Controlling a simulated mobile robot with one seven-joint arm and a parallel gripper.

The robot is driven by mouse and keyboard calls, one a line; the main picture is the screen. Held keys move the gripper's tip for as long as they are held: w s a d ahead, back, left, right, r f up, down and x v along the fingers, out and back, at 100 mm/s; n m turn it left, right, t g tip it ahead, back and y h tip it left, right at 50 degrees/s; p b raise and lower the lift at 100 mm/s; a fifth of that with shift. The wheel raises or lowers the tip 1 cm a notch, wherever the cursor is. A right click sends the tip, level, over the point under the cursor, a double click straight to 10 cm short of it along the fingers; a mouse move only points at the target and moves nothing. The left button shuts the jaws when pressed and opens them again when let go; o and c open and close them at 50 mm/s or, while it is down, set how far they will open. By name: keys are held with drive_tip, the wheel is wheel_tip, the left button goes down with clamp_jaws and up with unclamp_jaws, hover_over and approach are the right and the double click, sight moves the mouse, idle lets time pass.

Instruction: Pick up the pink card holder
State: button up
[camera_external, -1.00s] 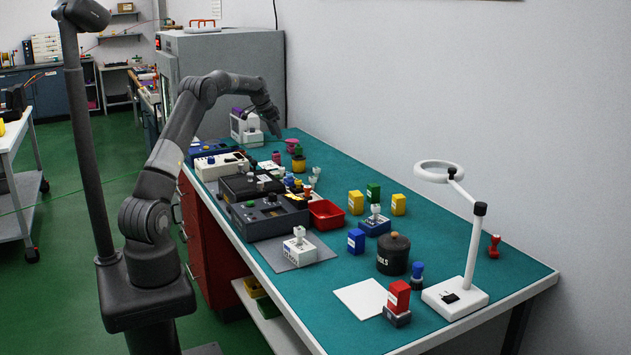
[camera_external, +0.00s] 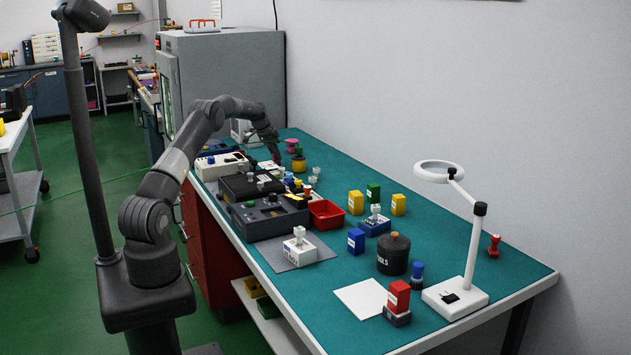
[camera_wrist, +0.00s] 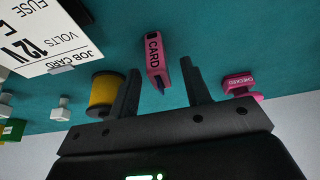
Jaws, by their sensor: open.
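The pink card holder (camera_wrist: 155,52), marked CARD, is on the teal bench top in the wrist view. Its near end shows between the fingertips of my gripper (camera_wrist: 161,72). The fingers are apart, with a gap on each side of the holder, and I see no contact. In the external view my gripper (camera_external: 275,156) points down at the far part of the bench. There the arm largely hides the card holder.
In the wrist view a yellow spool (camera_wrist: 104,92) lies close outside the left finger, and a pink CHECKED stamp (camera_wrist: 239,83) lies beyond the right finger. A white job card (camera_wrist: 50,38) is at upper left. A red tray (camera_external: 326,213) stands mid-bench.

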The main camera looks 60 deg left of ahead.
drive_tip(key=x, duration=0.3)
clamp_jaws()
idle(0.4)
